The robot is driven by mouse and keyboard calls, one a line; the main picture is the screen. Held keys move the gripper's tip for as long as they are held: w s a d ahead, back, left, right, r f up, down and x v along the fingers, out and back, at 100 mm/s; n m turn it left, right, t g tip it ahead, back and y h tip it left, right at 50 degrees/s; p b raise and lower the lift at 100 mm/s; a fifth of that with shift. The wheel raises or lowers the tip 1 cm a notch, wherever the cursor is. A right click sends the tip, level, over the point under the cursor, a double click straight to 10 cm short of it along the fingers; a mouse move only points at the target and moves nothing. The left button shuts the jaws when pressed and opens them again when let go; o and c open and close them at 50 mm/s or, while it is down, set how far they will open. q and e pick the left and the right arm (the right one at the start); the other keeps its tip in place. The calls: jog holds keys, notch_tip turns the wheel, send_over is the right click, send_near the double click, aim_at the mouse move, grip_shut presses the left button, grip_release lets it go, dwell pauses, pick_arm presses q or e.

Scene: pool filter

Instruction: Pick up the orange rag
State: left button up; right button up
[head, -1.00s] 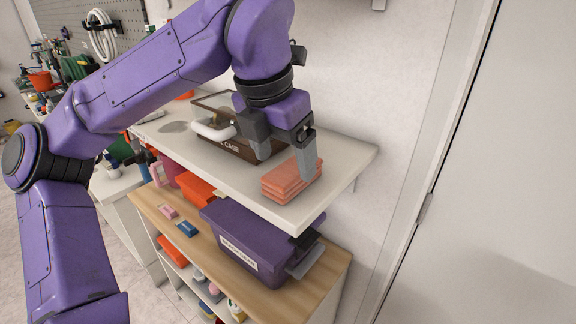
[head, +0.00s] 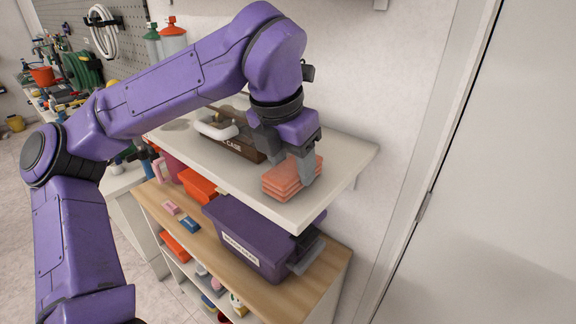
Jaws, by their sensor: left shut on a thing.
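The orange rag (head: 283,182) is a folded, salmon-orange stack at the right end of the white upper shelf (head: 340,158). My left gripper (head: 290,164) reaches down over it from above and is shut on it. One finger stands in front of the rag's right part, and the other finger is at its back left. The rag appears to rest on the shelf; I cannot tell whether it is lifted at all. My right gripper is not in view.
A brown case (head: 244,147) stands on the shelf just left of my gripper. Below, a purple bin (head: 243,232) and an orange bin (head: 199,187) stand on a wooden counter (head: 168,223). A white wall and door (head: 490,190) are at the right.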

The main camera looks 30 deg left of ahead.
aim_at(292, 167)
pick_arm(q)
jog(key=shift+r, duration=0.4)
notch_tip(292, 167, up, 2)
jog(key=shift+r+b, duration=0.2)
jog(key=shift+b, duration=0.15)
jog(key=s+a+b, duration=0.1)
jog(key=s+b, duration=0.1)
jog(key=s, duration=1.6)
jog(key=shift+a, duration=0.3)
jog(key=shift+o, duration=0.4)
jog(key=shift+d+r, duration=0.1)
jog(key=shift+w, duration=0.1)
